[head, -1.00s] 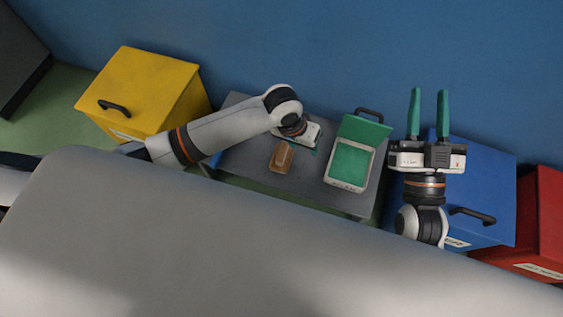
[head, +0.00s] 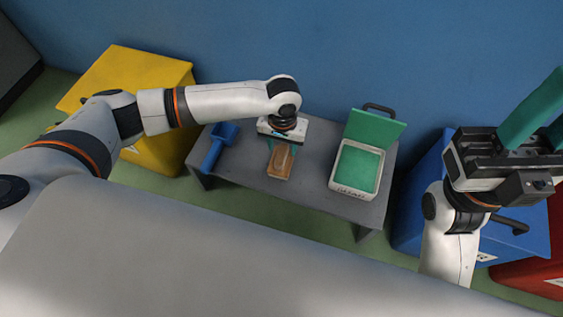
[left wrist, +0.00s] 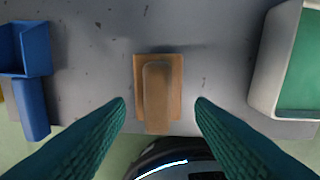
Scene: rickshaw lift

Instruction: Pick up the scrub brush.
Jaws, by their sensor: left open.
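The scrub brush (head: 280,163) is a brown wooden block with a raised grip, lying on the grey table (head: 320,193). It also shows in the middle of the left wrist view (left wrist: 157,90). My left gripper (head: 282,146) is open and empty above the brush, pointing down. In the left wrist view its teal fingers (left wrist: 161,103) are spread to either side of the brush, with gaps on both sides. My right gripper (head: 543,118) is at the right of the head view, away from the table, its fingers apart and partly cut off by the frame.
A blue dustpan (head: 218,144) lies left of the brush. A white case with green lining and an open green lid (head: 355,182) stands to the right. A yellow bin (head: 160,72) is at left, with blue (head: 410,215) and red (head: 530,280) bins at right.

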